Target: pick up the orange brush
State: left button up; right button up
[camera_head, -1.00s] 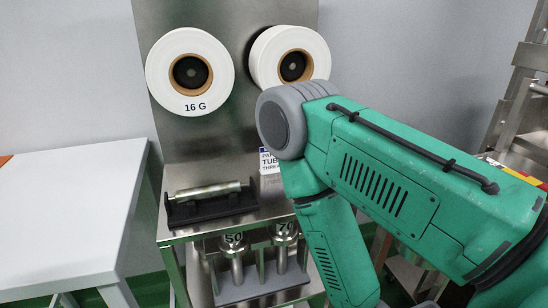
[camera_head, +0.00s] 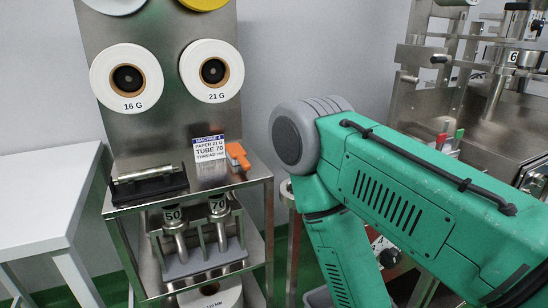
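An orange brush (camera_head: 237,155) lies at the back right of the metal shelf, beside a white label card. Part of it seems hidden, and its bristles are too small to make out. My green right arm comes in from the right and bends downward in front of the machine. Its gripper is below the picture's edge. The arm is apart from the brush, to its right in the picture. My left gripper is not in view.
The metal shelf (camera_head: 232,184) holds a black stand (camera_head: 152,190) with a metal tube and the label card (camera_head: 209,150). Numbered tubes stand in a rack (camera_head: 205,262) below. A white table (camera_head: 40,190) is at left. Another metal machine (camera_head: 490,125) stands at right.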

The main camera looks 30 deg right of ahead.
aim_at(236, 155)
jog(key=i+j+z, duration=0.2)
jog(key=z, duration=0.2)
jog(key=i+j+z, duration=0.1)
jog(key=j+z, duration=0.75)
jog(key=i+l, duration=0.1)
jog(key=l, duration=0.2)
